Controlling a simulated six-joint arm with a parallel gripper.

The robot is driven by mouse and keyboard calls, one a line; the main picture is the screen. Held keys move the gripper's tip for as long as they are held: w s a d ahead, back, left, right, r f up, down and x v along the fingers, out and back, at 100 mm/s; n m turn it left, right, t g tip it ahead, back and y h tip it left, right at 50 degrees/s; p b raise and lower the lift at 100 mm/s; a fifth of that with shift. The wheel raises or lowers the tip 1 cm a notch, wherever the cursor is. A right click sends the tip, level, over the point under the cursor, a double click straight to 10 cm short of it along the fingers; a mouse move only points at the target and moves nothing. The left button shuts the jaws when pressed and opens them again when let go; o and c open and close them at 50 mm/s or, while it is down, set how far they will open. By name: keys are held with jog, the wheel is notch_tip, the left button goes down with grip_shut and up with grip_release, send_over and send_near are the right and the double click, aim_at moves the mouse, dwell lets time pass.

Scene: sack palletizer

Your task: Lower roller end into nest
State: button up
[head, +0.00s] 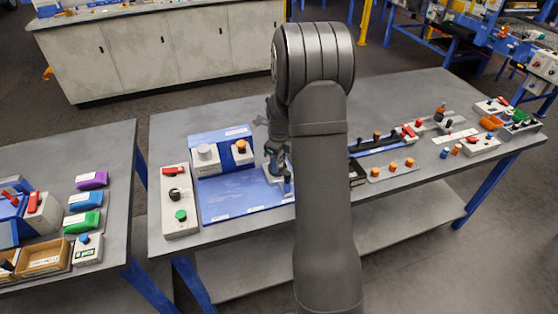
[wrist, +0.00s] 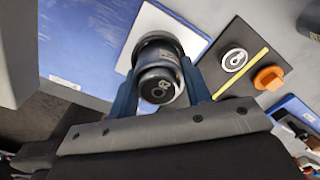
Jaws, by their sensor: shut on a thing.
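The roller (wrist: 160,75) is a dark grey cylinder with a paler ring, seen nearly end-on in the wrist view. My gripper (wrist: 161,92) is shut on it, with one blue finger on each side. Beyond the roller lies a white plate (wrist: 193,38) beside the blue board (wrist: 85,40). The roller covers part of the plate, so I cannot tell whether it touches it or where the nest is. In the head view my gripper (head: 277,165) is over the right part of the blue board (head: 225,198), and my arm hides much of it.
Left of my gripper stand a grey block with a round knob (head: 206,153) and one with an orange knob (head: 241,148). A switch panel (head: 178,200) lies at the table's left edge. A black panel with an orange knob (wrist: 268,78) is right of the white plate.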

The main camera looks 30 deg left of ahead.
jog(key=shift+s+d+f, duration=0.1)
jog(key=shift+s+f, duration=0.05)
jog(key=shift+f, duration=0.4)
jog(key=shift+s+d+f, duration=0.1)
jog(key=shift+f, duration=0.45)
jog(key=o, duration=1.3)
jog(key=shift+c, duration=0.2)
jog(key=shift+w+a+r, duration=0.1)
jog(key=shift+w+r, duration=0.05)
jog(key=shift+r, duration=1.9)
jog(key=shift+w+a+r, duration=0.1)
jog(key=shift+r, duration=1.95)
jog(key=shift+f, duration=0.1)
notch_tip(320, 180, down, 8)
jog(key=shift+r, duration=0.2)
jog(key=shift+r, duration=0.1)
